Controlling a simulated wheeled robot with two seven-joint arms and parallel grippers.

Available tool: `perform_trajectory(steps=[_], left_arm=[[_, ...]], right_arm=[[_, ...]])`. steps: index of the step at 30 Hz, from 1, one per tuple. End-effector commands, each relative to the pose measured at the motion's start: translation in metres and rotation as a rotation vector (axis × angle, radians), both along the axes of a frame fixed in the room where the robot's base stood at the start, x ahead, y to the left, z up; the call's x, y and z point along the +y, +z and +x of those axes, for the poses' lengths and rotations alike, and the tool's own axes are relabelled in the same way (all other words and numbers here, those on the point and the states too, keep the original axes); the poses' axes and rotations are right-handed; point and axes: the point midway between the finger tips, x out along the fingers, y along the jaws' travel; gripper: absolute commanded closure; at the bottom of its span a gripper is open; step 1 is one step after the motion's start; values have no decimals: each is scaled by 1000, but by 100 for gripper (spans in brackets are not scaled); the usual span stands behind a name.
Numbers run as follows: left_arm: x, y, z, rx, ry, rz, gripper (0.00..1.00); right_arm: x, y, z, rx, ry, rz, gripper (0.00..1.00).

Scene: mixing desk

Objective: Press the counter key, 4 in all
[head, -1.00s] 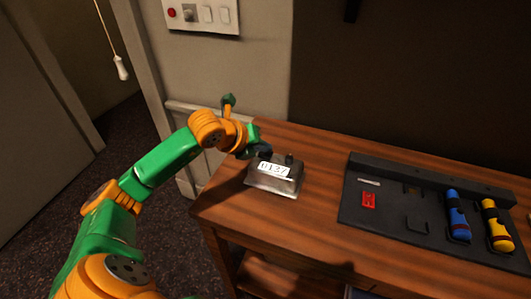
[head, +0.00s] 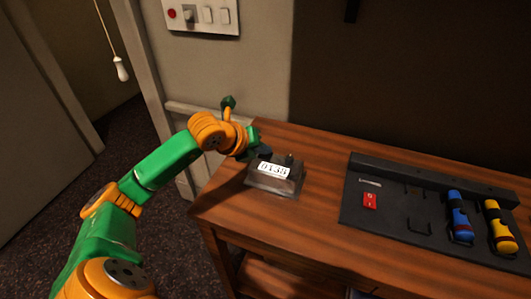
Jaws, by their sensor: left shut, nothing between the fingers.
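The counter (head: 272,187) is a small grey metal box with a white number display (head: 274,170), standing at the left end of the wooden desk. The display's last digit is small and blurred; it looks like 0138 or 0135. A dark knob (head: 289,158) stands up at the back right of its top. My left gripper (head: 264,153) is shut and empty, its dark fingertips at the back left of the counter's top. The counter key is not clearly seen; the fingertips may hide it, and I cannot tell whether they touch it. My right gripper is not in view.
A dark tray (head: 375,222) lies right of the counter, holding a red piece (head: 370,201), a blue flashlight (head: 459,213) and a yellow flashlight (head: 499,226). A switch panel (head: 202,17) is on the wall. A pull cord (head: 122,69) hangs at the left. Desk between counter and tray is clear.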

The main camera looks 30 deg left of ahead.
Motion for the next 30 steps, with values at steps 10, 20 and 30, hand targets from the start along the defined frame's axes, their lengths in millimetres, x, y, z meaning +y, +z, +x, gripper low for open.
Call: perform_trajectory(steps=[10,20,30], left_arm=[[0,15,0,2,-1,0,100],[0,18,0,1,0,0,100],[0,44,0,0,0,0,100]], right_arm=[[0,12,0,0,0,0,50],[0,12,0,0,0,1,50],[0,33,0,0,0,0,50]])
